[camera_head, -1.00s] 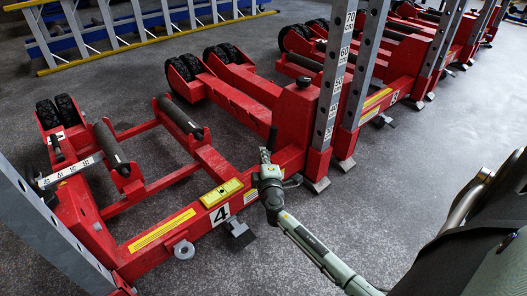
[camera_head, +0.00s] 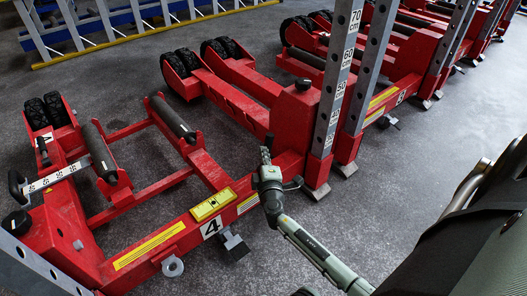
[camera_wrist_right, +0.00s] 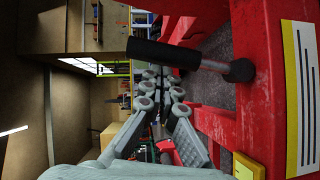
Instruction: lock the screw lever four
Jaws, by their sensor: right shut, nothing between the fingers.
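The red trolley jack marked 4 (camera_head: 144,234) stands on the floor at the left of the head view. My right gripper (camera_head: 265,156) is shut and empty, pointing up in the picture by the jack's right end. In the right wrist view its fingers (camera_wrist_right: 152,78) are together. There, a black cylinder on a grey rod (camera_wrist_right: 212,64) joins the red frame to the right of the fingers. I cannot tell whether it is the screw lever. A small grey lever-like part (camera_head: 292,184) shows beside my gripper, partly hidden. Contact with it is unclear. My left gripper is out of view.
A grey perforated post with a cm scale (camera_head: 343,75) rises right of my gripper. More red jacks (camera_head: 405,62) stand in a row behind. Grey floor (camera_head: 440,140) is open at right.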

